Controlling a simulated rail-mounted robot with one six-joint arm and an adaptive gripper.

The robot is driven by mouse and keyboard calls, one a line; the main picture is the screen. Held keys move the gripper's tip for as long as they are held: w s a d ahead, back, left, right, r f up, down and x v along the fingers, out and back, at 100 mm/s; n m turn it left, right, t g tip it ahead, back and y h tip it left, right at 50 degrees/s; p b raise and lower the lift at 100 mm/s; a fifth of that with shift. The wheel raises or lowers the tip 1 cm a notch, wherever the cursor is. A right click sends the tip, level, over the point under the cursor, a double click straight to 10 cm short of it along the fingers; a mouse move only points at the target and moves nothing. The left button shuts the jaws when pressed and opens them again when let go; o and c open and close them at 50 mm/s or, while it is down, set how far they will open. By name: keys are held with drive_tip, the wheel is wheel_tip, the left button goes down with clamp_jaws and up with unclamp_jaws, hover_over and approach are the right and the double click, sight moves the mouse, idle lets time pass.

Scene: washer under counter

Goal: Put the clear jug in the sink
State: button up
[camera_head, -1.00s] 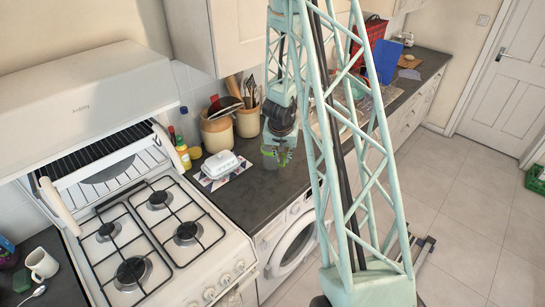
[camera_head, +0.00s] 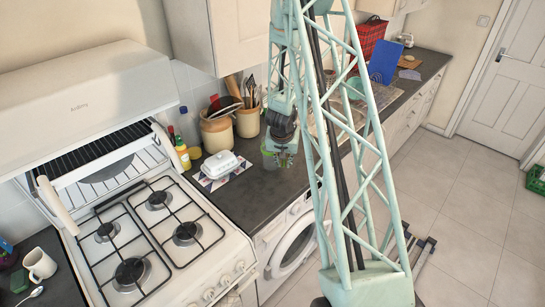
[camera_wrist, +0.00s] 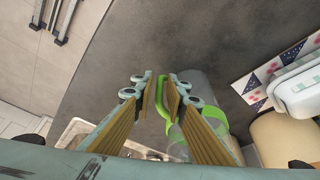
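The clear jug (camera_wrist: 198,88) has a green rim and a green handle (camera_wrist: 162,92). It stands on the dark counter; in the head view only a little of its green and clear body (camera_head: 269,158) shows beside my gripper (camera_head: 284,150). In the wrist view my gripper (camera_wrist: 163,88) is open, with the handle between its two fingers. Gaps show beside the handle, and I cannot tell whether either finger touches it. The sink (camera_wrist: 76,132) shows only as a pale edge in the wrist view; my arm mostly hides that area in the head view.
A white butter dish (camera_head: 221,165) on a patterned mat and crock pots (camera_head: 217,131) stand left of the jug. The stove (camera_head: 165,230) is farther left. A blue board (camera_head: 385,62) and red basket (camera_head: 370,38) stand farther along the counter.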

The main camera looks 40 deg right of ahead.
clamp_jaws()
drive_tip(key=shift+r, duration=0.15)
idle(0.4)
drive_tip(key=shift+r+p, duration=0.65)
drive_tip(key=shift+r, duration=1.05)
drive_tip(key=s+a+b, duration=0.3)
drive_tip(key=s, duration=0.4)
drive_tip(key=s+a+r+b, duration=0.1)
drive_tip(key=s+a+b, duration=0.2)
drive_tip(key=s, duration=0.4)
drive_tip(key=shift+s+a+r+b, duration=0.15)
drive_tip(key=shift+s+a+b, duration=0.1)
drive_tip(key=shift+s+b, duration=0.05)
